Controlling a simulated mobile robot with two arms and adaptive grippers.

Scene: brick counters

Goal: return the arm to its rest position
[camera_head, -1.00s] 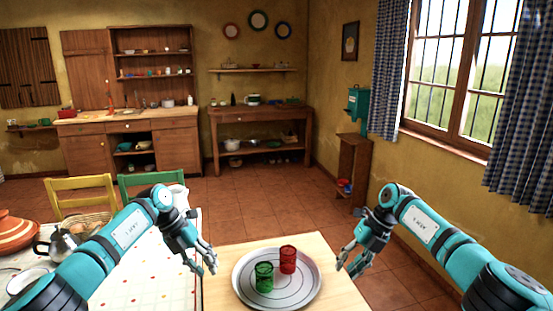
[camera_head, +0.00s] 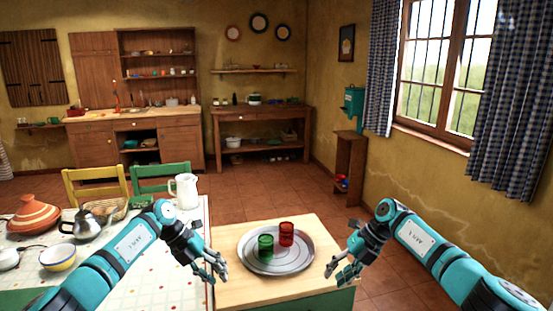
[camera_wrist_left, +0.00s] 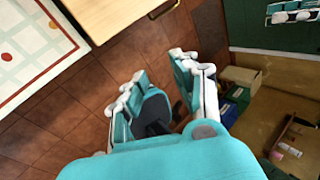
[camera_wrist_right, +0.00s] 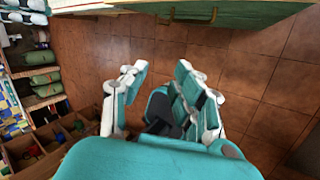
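My left gripper (camera_head: 210,268) hangs at the left edge of the small wooden-topped counter in the head view. In the left wrist view (camera_wrist_left: 155,85) its fingers are apart with nothing between them. My right gripper (camera_head: 340,268) hangs beside the counter's right edge. In the right wrist view (camera_wrist_right: 160,80) its fingers are apart and empty. Between the grippers, a round metal tray (camera_head: 277,262) lies on the counter. A green cup (camera_head: 265,247) and a red cup (camera_head: 286,234) stand upright on it, apart from both grippers.
The wooden counter (camera_head: 240,290) is in front of me. At left, a table (camera_head: 185,290) with a spotted cloth holds a white pitcher (camera_head: 184,191), a kettle (camera_head: 82,225), a bowl (camera_head: 58,257) and a tagine (camera_head: 34,215). Two chairs stand behind it. Tiled floor is clear beyond.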

